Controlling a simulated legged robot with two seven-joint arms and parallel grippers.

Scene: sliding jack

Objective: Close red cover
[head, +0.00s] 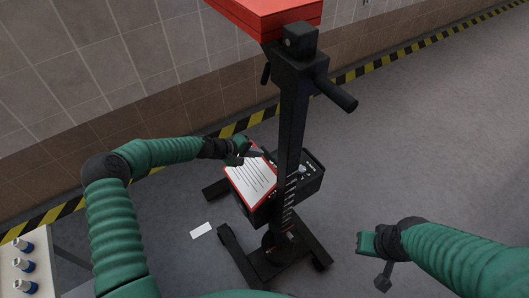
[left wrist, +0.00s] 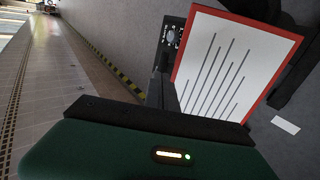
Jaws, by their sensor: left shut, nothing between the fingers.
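The red cover (head: 251,181) is a red-edged panel with a white lined face. It sits at an angle on the left side of a black box (head: 314,177) with knobs, leaving part of the box top bare. It also fills the upper right of the left wrist view (left wrist: 230,62). My left gripper (head: 257,153) is shut and empty at the cover's far edge, beside the box. Whether it touches the cover I cannot tell. My right gripper (head: 374,257) hangs to the right of the stand, apart from the box, its fingers unclear.
A black post (head: 291,125) with a side handle (head: 336,95) and a red top (head: 268,14) rises in front of the box. Its black base (head: 285,262) is on the floor. A white card (head: 201,230) lies left. A table (head: 17,270) holds several small bottles.

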